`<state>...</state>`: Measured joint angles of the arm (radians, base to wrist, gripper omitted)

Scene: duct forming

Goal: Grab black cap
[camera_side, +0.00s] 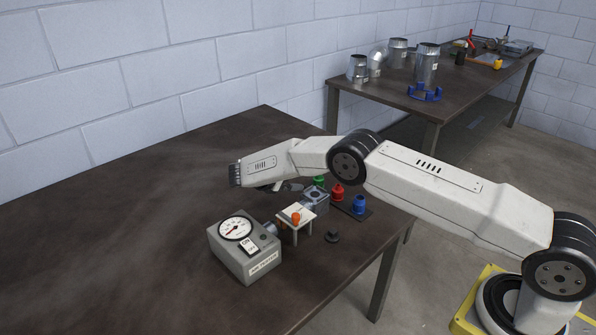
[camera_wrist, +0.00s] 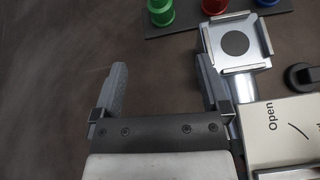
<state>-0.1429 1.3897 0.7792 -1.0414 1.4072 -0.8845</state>
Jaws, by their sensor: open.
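The black cap (camera_side: 333,237) is a small round dark piece with a knob, lying on the brown table to the right of the white stand. In the wrist view a black piece that looks like the same cap (camera_wrist: 302,77) is at the right edge, partly cut off. My gripper (camera_wrist: 163,78) is open, with bare table between its fingers. Its right finger is close beside the grey square fixture in the picture, and the cap is well to its right. In the side view my gripper is partly hidden under the wrist.
The grey square fixture (camera_wrist: 235,42) has a dark round centre. Green (camera_side: 319,181), red (camera_side: 337,192) and blue (camera_side: 359,204) pieces stand on a dark strip. A small white stand (camera_side: 297,215) and a gauge box (camera_side: 243,247) are nearby. The table's left is clear.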

